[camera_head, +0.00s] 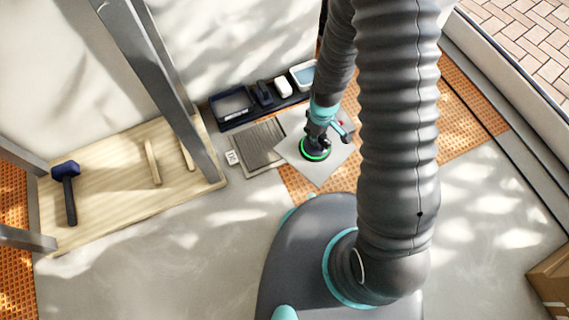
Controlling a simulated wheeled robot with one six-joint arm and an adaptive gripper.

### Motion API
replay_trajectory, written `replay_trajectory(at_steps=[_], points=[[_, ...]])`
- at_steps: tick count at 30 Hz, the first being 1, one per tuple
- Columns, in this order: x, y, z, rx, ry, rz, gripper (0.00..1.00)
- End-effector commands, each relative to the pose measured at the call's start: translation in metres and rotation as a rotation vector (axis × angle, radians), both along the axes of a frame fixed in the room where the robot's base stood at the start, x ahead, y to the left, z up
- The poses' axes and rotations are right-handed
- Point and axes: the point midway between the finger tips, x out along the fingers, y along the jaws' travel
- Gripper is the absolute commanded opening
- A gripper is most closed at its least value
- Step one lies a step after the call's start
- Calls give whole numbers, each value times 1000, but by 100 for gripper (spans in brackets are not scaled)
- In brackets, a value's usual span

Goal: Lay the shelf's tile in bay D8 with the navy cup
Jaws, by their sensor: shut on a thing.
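My gripper (323,116) is shut on the suction cup (316,148), a dark cup with a bright green ring and a red-tipped lever at its side. The cup sits on the face of a light grey square tile (318,172). The tile is turned at an angle to the floor's lines and overlaps the orange matting; whether it touches the floor I cannot tell. Left of it is a grey ridged bed (258,146), with a small white label (232,157) at its left edge, too small to read. The tile's upper right part is partly hidden by my arm.
A dark rack (238,122) behind the bed holds a dark-framed tray, a dark tool, a white block and a pale blue tub. A wooden shelf (110,215) with grey posts and a navy mallet (66,190) stands left. A cardboard box (552,278) is lower right.

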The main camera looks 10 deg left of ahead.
Motion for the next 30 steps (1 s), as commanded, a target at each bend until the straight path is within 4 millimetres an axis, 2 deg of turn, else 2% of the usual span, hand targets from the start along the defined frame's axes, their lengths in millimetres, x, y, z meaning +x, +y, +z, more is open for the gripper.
replay_trajectory(at_steps=[1,6,9,13,16,20,30], points=[[-12,17,2,1,-4,140,0],[-56,56,17,1,-4,601,0],[-79,71,24,1,-3,829,0],[-102,83,30,1,-3,1046,0],[-112,87,32,1,-1,1145,0],[-116,89,34,1,-1,1198,0],[-100,100,30,1,-1,1200,0]])
